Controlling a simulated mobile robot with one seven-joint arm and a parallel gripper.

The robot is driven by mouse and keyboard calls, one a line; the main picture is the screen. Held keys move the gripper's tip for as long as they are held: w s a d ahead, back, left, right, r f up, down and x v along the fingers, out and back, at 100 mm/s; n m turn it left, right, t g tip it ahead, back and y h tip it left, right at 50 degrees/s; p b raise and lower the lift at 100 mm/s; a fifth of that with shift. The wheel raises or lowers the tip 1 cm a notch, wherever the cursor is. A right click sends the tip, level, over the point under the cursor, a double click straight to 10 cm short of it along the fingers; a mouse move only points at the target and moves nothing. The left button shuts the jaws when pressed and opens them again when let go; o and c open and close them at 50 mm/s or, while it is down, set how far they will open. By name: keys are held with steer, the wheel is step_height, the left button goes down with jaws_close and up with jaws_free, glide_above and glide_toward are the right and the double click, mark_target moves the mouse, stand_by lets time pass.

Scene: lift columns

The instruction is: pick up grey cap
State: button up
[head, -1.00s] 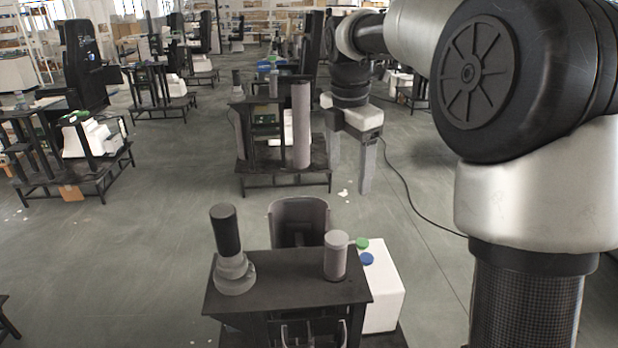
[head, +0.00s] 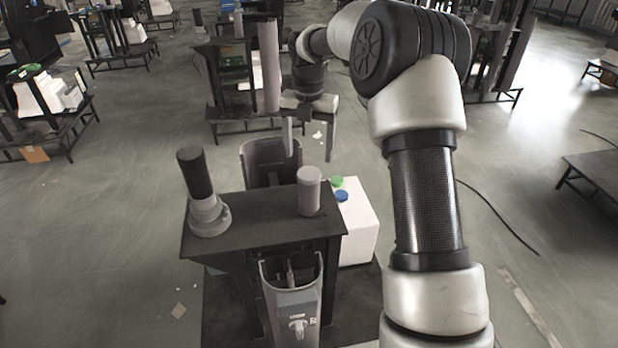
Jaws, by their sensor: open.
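A plain grey cylinder with a paler flat top (head: 309,192) stands upright on the right part of a small dark table (head: 262,226). It is the likeliest grey cap, though I cannot be sure. A black cylinder on a stepped grey base (head: 207,214) stands at the table's left end, leaning slightly. My gripper (head: 309,152) points down with its two fingers spread and nothing between them. In the picture it is just above and beyond the grey cylinder, apart from it. How far it is in depth I cannot tell.
A white box (head: 361,230) with a green knob (head: 337,181) and a blue knob (head: 341,196) stands right of the table. A grey curved shell (head: 270,163) rises behind it, and a grey holder (head: 292,300) is in front. Open floor lies to the left.

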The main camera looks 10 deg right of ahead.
mark_target(309, 173)
step_height(309, 173, down, 6)
steer(key=shift+w+d+f, duration=0.1)
steer(key=shift+f, duration=0.15)
steer(key=c, duration=1.4)
